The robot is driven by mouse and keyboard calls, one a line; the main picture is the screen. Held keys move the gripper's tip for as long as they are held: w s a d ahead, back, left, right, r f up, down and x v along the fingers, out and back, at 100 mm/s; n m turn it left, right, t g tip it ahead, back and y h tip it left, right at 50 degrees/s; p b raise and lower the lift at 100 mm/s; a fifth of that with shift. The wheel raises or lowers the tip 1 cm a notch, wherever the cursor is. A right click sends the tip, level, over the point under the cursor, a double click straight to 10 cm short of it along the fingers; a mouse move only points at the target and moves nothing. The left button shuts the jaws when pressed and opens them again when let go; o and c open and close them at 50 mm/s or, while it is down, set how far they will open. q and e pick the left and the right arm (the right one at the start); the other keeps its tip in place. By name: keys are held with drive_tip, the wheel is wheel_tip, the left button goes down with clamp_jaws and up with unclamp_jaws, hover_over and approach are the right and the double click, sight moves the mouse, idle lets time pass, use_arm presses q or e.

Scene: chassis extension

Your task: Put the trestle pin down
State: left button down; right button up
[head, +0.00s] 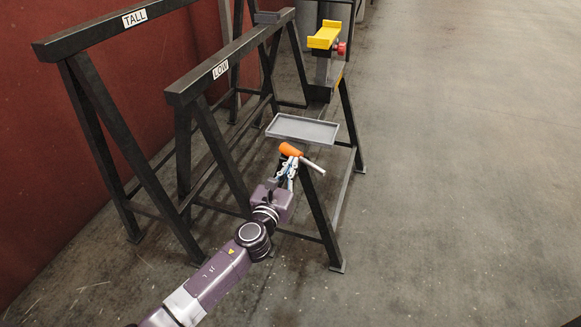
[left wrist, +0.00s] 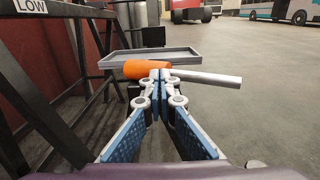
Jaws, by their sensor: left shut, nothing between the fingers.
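The trestle pin has an orange grip (head: 290,149) and a bare metal rod (head: 314,166) that points to the lower right in the head view. In the left wrist view, its orange grip (left wrist: 148,69) and rod (left wrist: 210,77) lie across the picture just beyond my fingertips. My left gripper (head: 289,165) is shut with nothing between its fingers, its tips close to the pin; I cannot tell whether they touch it. What supports the pin is hidden. The shallow grey tray (head: 303,141) is just behind the pin, on the trestle side. My right gripper is not in view.
Black trestles labelled TALL (head: 135,18) and LOW (head: 220,69) stand at left by a red wall. A yellow support (head: 325,36) with a red knob (head: 341,48) tops a post behind the tray. The concrete floor (head: 470,180) at right is clear.

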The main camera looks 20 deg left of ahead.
sight(298, 152)
use_arm(q)
drive_tip(key=w+b, duration=0.1)
drive_tip(key=w, duration=0.4)
drive_tip(key=shift+w+d, duration=0.15)
drive_tip(key=shift+w, duration=0.65)
